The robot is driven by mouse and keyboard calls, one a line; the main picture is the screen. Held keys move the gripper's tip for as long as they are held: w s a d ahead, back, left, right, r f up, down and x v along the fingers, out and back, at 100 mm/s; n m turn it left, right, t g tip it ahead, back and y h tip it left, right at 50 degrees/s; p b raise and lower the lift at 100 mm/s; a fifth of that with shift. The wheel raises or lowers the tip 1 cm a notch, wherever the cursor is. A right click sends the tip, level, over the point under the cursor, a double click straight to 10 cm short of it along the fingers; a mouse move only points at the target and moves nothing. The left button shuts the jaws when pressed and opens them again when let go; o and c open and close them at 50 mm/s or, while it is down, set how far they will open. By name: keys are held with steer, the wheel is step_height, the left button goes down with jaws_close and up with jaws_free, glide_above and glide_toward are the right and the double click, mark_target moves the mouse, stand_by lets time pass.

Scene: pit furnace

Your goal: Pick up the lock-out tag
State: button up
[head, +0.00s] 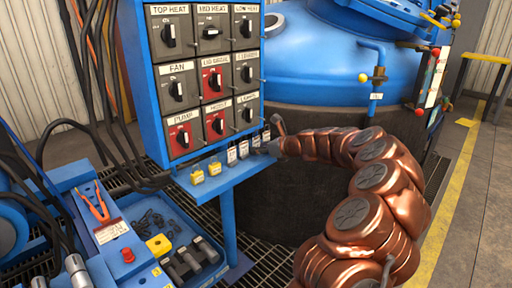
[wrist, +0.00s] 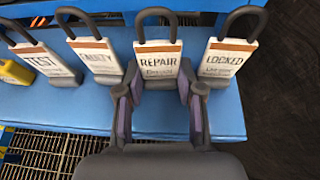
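Several white padlock-shaped tags with dark shackles stand in a row on a blue shelf (wrist: 60,108). In the wrist view they read TEST (wrist: 42,60), FAULTY (wrist: 97,62), REPAIR (wrist: 158,62) and LOCKED (wrist: 224,60). My gripper (wrist: 158,92) is open, with one finger on each side of the lower part of the REPAIR tag. The LOCKED tag stands just right of the right finger. In the head view my gripper (head: 273,147) is at the right end of the shelf and partly hides the tags there; contact is unclear.
A blue switch panel (head: 208,75) rises behind the shelf. Yellow tags (head: 206,172) sit at the shelf's left end. A blue tool bench (head: 150,225) is at lower left. The large blue furnace (head: 340,55) stands behind my arm.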

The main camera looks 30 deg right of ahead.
mark_target(257, 138)
steer(key=shift+c, duration=0.2)
steer(key=shift+r+p, duration=0.3)
steer(key=shift+r, duration=0.2)
step_height(257, 138, up, 3)
steer(key=shift+p, duration=0.6)
steer(key=s+a+r+p, duration=0.1)
steer(key=s+p, duration=0.1)
steer(key=s, duration=1.4)
steer(key=shift+w+a, duration=0.1)
steer(key=shift+a, duration=0.05)
